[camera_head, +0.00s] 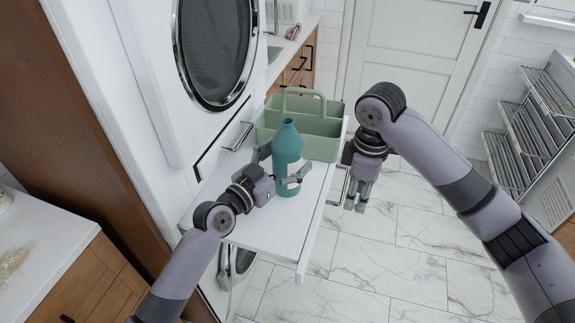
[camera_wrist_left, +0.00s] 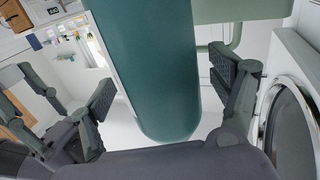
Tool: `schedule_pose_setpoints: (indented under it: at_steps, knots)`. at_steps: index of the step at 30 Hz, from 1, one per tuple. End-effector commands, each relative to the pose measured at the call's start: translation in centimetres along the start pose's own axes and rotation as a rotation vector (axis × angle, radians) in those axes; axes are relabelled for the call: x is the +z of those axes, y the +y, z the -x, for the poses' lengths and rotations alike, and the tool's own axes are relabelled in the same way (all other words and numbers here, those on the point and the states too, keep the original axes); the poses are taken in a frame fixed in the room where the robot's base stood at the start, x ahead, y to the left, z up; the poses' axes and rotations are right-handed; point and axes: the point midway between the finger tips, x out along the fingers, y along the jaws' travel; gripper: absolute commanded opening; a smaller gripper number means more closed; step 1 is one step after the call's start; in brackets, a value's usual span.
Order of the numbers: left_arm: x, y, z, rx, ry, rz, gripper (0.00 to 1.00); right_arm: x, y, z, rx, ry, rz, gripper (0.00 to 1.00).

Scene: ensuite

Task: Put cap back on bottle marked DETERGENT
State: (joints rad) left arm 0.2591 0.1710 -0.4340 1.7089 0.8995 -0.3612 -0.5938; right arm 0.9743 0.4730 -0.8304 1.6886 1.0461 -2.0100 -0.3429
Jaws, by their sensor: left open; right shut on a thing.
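A teal bottle (camera_head: 288,158) stands upright on the white pull-out shelf (camera_head: 240,215), with no cap seen on its narrow neck. Its label is not readable. My left gripper (camera_head: 279,171) is open, with its fingers on either side of the bottle's body. In the left wrist view the bottle (camera_wrist_left: 150,70) fills the middle, with gaps between it and the open fingers (camera_wrist_left: 160,95). My right gripper (camera_head: 357,205) points down to the right of the shelf, apart from the bottle. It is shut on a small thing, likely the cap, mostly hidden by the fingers.
A green caddy (camera_head: 325,137) with a handle stands right behind the bottle on the shelf. A white front-loading machine (camera_head: 160,60) rises to the left. A wire drying rack (camera_head: 535,120) stands at the far right. The marble floor (camera_head: 400,250) right of the shelf is clear.

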Motion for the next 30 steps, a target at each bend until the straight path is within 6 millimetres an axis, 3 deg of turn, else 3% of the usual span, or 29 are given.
schedule_pose_setpoints:
  at_steps: [12,30]
  knots:
    - [0.05,-0.01,-0.32,0.0,-0.001,-0.002,0.82,0.01,0.0,0.01,0.0,0.0,0.0,0.18]
    - [0.05,-0.02,-0.31,0.0,-0.001,-0.001,0.42,0.01,0.0,0.01,0.0,0.0,0.0,0.18]
